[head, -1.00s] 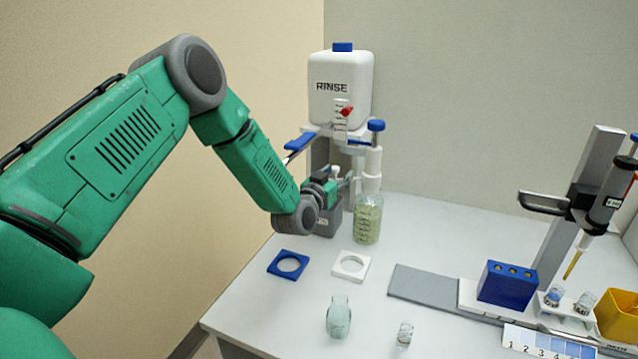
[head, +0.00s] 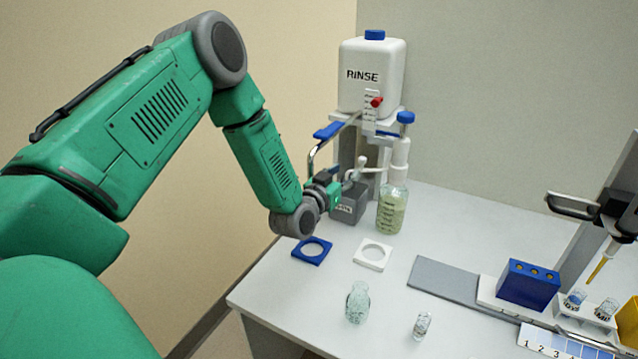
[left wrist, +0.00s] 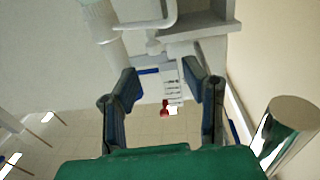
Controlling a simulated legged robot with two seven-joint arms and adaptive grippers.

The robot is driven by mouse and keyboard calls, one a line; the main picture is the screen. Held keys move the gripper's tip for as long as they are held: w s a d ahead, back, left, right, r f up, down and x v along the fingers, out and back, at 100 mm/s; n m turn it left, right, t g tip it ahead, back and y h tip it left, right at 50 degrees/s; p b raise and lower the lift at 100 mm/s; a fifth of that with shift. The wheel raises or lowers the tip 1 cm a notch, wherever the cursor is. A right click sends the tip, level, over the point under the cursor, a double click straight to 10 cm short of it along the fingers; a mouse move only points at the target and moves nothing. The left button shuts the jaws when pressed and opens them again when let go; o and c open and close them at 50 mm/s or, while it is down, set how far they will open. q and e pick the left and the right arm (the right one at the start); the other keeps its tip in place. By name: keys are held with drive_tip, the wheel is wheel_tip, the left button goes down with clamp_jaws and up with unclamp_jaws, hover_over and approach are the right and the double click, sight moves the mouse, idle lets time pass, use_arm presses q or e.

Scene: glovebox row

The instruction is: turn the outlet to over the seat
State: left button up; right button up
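The rinse dispenser (head: 371,80) stands at the back of the bench. A pale outlet tube (head: 358,166) shows low at its front, above the grey box (head: 348,206); it also seems to show as the bent tube in the left wrist view (left wrist: 150,25). A blue square ring seat (head: 308,262) and a white one (head: 381,267) lie in front. My left gripper (head: 330,187) is beside the outlet and grey box. In the left wrist view its fingers (left wrist: 160,78) are apart with nothing clearly between them. Contact with the outlet cannot be told. My right gripper is out of view.
A liquid-filled bottle (head: 392,210) stands right of the grey box. An empty glass bottle (head: 357,303) and small vial (head: 422,326) stand near the front. A blue block (head: 528,284) and pipette stand are at right. The bench middle is mostly clear.

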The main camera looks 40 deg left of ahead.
use_arm(q)
drive_tip(key=s+a+p, duration=0.1)
drive_tip(key=s+p, duration=0.1)
drive_tip(key=s, duration=0.6)
drive_tip(key=shift+s+a, duration=0.25)
drive_tip(key=shift+a, duration=0.1)
idle(0.4)
drive_tip(key=shift+d, duration=0.15)
drive_tip(key=s, duration=0.7)
drive_tip(key=shift+s+d+f, duration=0.2)
drive_tip(key=shift+s+d, duration=0.2)
drive_tip(key=shift+d, duration=0.05)
